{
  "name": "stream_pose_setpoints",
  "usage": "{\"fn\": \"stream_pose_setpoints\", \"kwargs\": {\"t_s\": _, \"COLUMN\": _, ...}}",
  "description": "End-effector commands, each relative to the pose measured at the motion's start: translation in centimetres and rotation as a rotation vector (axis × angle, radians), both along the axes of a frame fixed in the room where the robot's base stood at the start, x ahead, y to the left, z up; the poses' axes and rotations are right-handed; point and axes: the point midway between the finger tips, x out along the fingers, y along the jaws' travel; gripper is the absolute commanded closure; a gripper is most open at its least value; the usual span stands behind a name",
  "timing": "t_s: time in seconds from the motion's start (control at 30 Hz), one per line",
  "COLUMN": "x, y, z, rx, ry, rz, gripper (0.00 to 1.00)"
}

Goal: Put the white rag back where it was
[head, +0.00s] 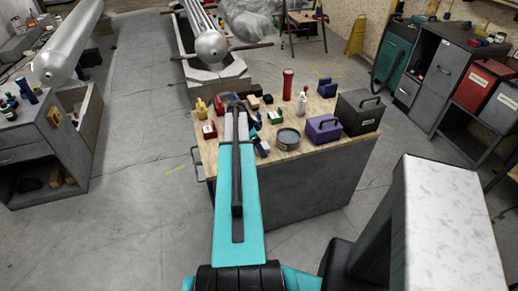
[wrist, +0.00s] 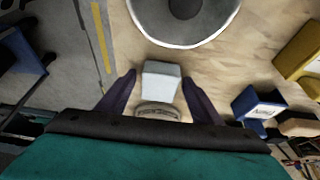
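In the wrist view a small white block-shaped thing (wrist: 161,79) lies between the two dark fingers of my gripper (wrist: 159,80). It may be the white rag, but I cannot make out cloth folds. The fingers stand apart, close to its sides; whether they press on it I cannot tell. A short round labelled thing (wrist: 158,111) shows just below it, partly hidden by my gripper. In the head view my arm reaches over the left part of the wooden-topped workbench (head: 338,137), and hides much of what is under the gripper.
A round tin (head: 288,139) stands near the bench's front edge, with a purple box (head: 323,129) and a dark case (head: 358,113) to its right. A red cylinder (head: 288,85) and white bottle (head: 302,101) stand behind. Several small blocks crowd the bench's left half.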

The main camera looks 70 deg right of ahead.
Motion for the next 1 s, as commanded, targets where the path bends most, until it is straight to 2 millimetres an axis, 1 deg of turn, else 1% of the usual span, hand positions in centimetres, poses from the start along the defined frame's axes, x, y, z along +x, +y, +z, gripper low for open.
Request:
{"fn": "stream_pose_setpoints", "kwargs": {"t_s": 0.33, "x": 0.0, "y": 0.0, "z": 0.1, "rx": 0.000, "ry": 0.000, "rz": 0.000, "gripper": 0.38}}
{"fn": "stream_pose_setpoints", "kwargs": {"t_s": 0.57, "x": 0.1, "y": 0.1, "z": 0.7, "rx": 0.000, "ry": 0.000, "rz": 0.000, "gripper": 0.38}}
{"fn": "stream_pose_setpoints", "kwargs": {"t_s": 0.77, "x": 0.7, "y": 0.6, "z": 2.3, "rx": -0.001, "ry": -0.001, "rz": 0.000, "gripper": 0.38}}
{"fn": "stream_pose_setpoints", "kwargs": {"t_s": 1.0, "x": 1.5, "y": 1.2, "z": 4.9, "rx": -0.002, "ry": -0.001, "rz": 0.000, "gripper": 0.38}}
